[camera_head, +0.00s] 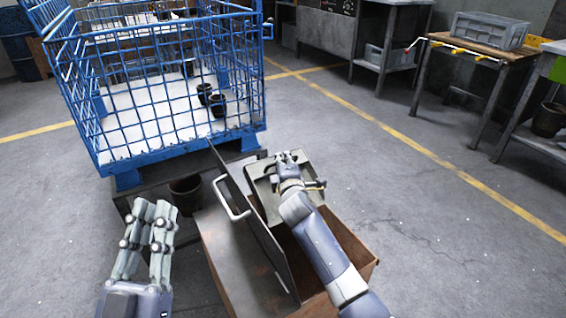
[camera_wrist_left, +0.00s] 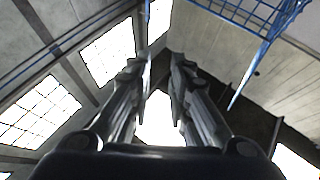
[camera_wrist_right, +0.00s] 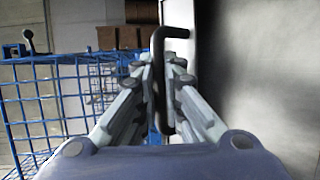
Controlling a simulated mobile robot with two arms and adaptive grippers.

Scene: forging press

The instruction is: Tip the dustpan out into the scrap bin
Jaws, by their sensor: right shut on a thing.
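The grey-green dustpan (camera_head: 262,203) is in the head view, over the far end of the rusty brown scrap bin (camera_head: 360,258). My right gripper (camera_head: 286,160) is shut on its handle. In the right wrist view, the dark handle (camera_wrist_right: 159,75) sits between the fingers (camera_wrist_right: 165,78), with the grey pan (camera_wrist_right: 255,80) beside it. The pan's inside and any contents are hidden. The bin's lid (camera_head: 268,250), with a pale handle (camera_head: 231,200), stands steeply raised. My left gripper (camera_head: 150,210) is open and empty, left of the bin; its spread fingers show in the left wrist view (camera_wrist_left: 162,62).
A blue wire cage (camera_head: 165,150) with dark cups (camera_head: 217,104) stands behind the bin at left. Another dark cup (camera_head: 187,192) sits below it. A wooden table (camera_head: 470,50) with a grey crate (camera_head: 490,31) is at back right. The floor at right is clear.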

